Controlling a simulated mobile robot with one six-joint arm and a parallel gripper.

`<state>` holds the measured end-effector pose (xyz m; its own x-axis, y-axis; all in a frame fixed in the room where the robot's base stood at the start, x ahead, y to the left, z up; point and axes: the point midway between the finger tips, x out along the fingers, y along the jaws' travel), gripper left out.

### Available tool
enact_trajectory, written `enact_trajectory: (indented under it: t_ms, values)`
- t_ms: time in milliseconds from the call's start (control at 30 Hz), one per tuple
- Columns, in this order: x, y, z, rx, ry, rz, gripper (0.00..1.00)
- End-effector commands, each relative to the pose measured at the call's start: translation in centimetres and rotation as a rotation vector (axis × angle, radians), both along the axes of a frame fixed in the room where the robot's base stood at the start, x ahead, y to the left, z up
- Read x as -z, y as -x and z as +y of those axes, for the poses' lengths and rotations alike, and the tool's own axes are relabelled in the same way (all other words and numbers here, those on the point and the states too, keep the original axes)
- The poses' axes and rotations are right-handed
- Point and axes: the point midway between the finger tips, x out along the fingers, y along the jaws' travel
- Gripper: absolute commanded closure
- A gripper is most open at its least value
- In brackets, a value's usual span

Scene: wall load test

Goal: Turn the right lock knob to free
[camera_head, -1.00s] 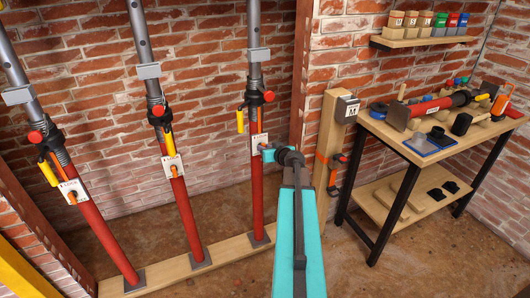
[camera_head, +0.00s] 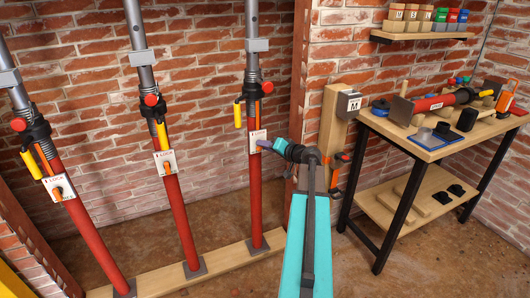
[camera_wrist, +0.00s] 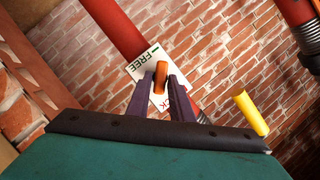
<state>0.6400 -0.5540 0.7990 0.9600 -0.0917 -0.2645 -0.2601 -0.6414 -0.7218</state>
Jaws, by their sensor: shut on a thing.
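The right red prop (camera_head: 256,190) carries a white lock plate (camera_head: 257,136). In the wrist view the plate (camera_wrist: 148,62) shows the word FREE at its upper left and part of the word LOCK at its lower right. The orange right lock knob (camera_wrist: 161,76) stands out from the plate between my dark purple fingers. My gripper (camera_head: 259,143) reaches the plate from the right and is shut on the knob. The fingers hide the knob in the head view. I cannot tell exactly which mark the knob points to.
Two similar props with lock plates, the middle one (camera_head: 165,163) and the left one (camera_head: 60,190), stand to the left. A yellow handle (camera_wrist: 250,113) hangs near my gripper. A wooden post (camera_head: 333,135) and a loaded workbench (camera_head: 430,152) stand to the right.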

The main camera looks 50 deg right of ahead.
Motion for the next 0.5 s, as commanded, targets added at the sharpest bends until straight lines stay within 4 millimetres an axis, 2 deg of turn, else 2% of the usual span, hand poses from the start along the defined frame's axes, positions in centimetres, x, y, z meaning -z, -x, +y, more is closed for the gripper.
enact_trajectory:
  t_ms: [33, 500]
  values:
    - [0.68, 0.02, -0.11, -0.001, -0.038, -0.014, 1.0]
    - [1.07, 0.13, -0.29, -0.002, -0.447, -0.179, 1.0]
